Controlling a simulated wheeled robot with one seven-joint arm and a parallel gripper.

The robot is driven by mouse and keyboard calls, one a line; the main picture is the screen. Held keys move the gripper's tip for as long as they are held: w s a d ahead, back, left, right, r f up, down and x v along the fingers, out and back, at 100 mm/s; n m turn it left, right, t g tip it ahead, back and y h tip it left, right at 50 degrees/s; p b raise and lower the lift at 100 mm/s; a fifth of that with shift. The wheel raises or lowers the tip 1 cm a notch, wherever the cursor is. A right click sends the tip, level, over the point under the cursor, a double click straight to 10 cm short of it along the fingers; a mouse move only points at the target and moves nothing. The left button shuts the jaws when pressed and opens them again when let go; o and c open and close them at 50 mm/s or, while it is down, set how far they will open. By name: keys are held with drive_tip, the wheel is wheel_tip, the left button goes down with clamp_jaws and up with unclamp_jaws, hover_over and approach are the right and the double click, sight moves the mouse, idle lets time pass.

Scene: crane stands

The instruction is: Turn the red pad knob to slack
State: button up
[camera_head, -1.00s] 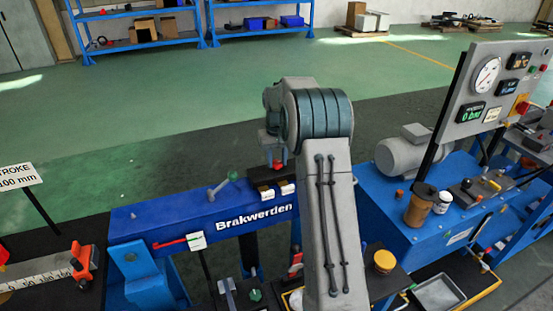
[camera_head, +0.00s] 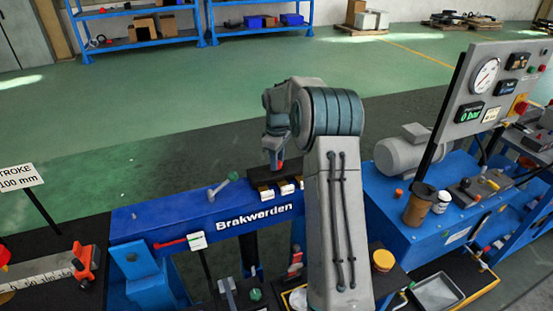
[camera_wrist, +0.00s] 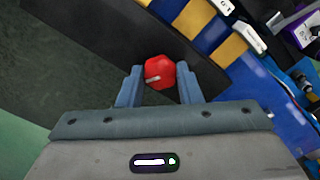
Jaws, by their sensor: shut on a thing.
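The red pad knob (camera_wrist: 160,72) is a faceted red knob with a pale pointer line, which points roughly left in the wrist view. It sits over a dark plate (camera_wrist: 90,35). My gripper (camera_wrist: 159,84) has one finger on each side of the knob and is shut on it. In the head view a bit of red (camera_head: 280,165) shows at the tip of my gripper (camera_head: 275,158), above the blue beam (camera_head: 170,217) lettered "Brakwerden". My wrist and arm partly hide the knob there. The scale around the knob is not readable.
A blue bench with a grey motor (camera_head: 405,152) and a gauge panel (camera_head: 505,85) stands at the right.

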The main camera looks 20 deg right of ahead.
drive_tip(key=shift+r+n, duration=0.1)
drive_tip(key=shift+n, duration=0.5)
drive_tip(key=o, duration=1)
drive_tip(key=shift+c, duration=0.2)
wheel_tip(320, 180, up, 14)
drive_tip(key=shift+b, duration=0.4)
